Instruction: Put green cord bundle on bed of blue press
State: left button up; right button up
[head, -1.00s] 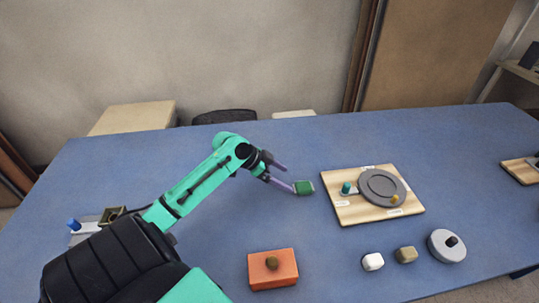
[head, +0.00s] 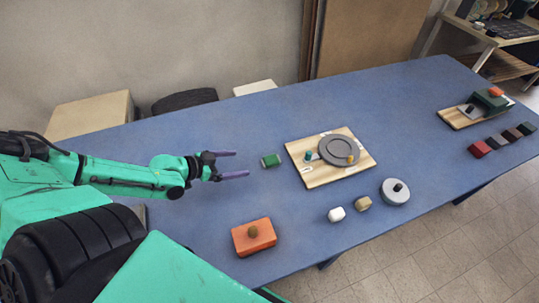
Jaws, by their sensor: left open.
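The green cord bundle (head: 271,160) lies on the blue table, just left of the wooden board. My left gripper (head: 242,164) is open and empty, to the left of the bundle. Its purple fingers point right toward the bundle, with a gap between them and it. The blue press cannot be made out now; my left arm covers much of the table's left end. My right gripper is not in view.
The wooden board (head: 320,177) carries a round grey plate (head: 339,150) and small knobs.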

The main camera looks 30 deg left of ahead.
aim_at(271, 160)
pick_arm(q)
jog(key=b+x, duration=0.2)
jog(key=b, duration=0.1)
jog(key=b+x, duration=0.3)
jog(key=shift+s+a+f, duration=0.15)
jog(key=shift+s+f, duration=0.1)
jog(key=shift+f, duration=0.15)
jog(key=w, duration=0.1)
jog(key=w+d, duration=0.1)
jog(key=b, duration=0.1)
jog(key=shift+w+d+f, duration=0.25)
jog(key=shift+w, duration=0.15)
jog(key=shift+w+d+f, duration=0.35)
jog(key=shift+w, duration=0.15)
jog(key=x, duration=0.5)
jog(key=shift+w+f, duration=0.1)
jog(key=shift+f, duration=0.2)
jog(key=c, duration=1.5)
